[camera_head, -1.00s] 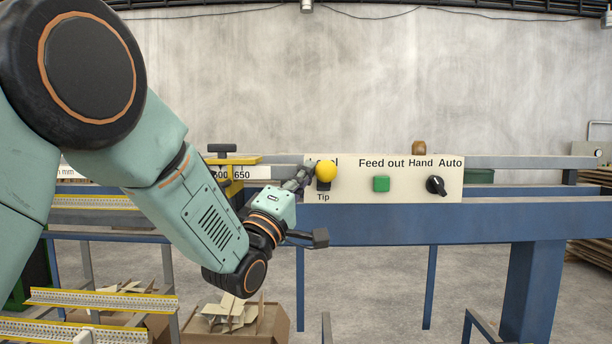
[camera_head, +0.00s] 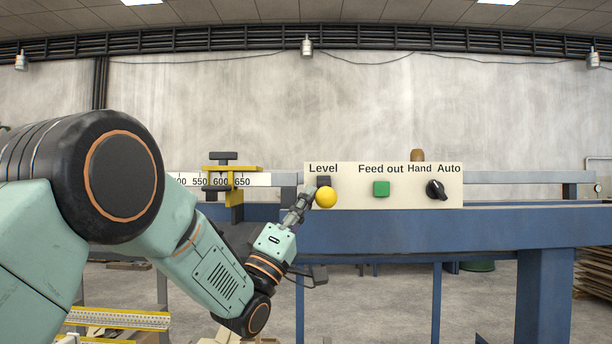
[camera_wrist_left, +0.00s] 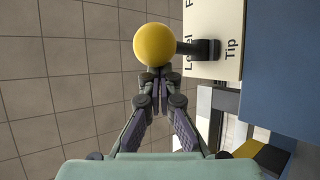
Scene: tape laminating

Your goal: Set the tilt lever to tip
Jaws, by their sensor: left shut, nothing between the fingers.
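The tilt lever ends in a yellow ball knob (camera_head: 326,197) at the left end of a cream panel. In the head view the knob is low, over the spot below the "Level" label, and the "Tip" label is hidden. In the left wrist view the yellow knob (camera_wrist_left: 155,45) sits on a dark stem, with "Tip" readable to the right. My left gripper (camera_head: 306,194) is shut and empty, close against the knob's left side. Its fingertips (camera_wrist_left: 158,74) reach the knob's edge in the wrist view; I cannot tell if they touch. My right gripper is out of view.
The cream panel (camera_head: 410,188) also has a green "Feed out" button (camera_head: 381,188) and a black Hand/Auto switch (camera_head: 436,190). A blue beam (camera_head: 430,233) runs below it. A ruler (camera_head: 265,180) with a yellow stop (camera_head: 232,169) is at the left. Space before the panel's right part is clear.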

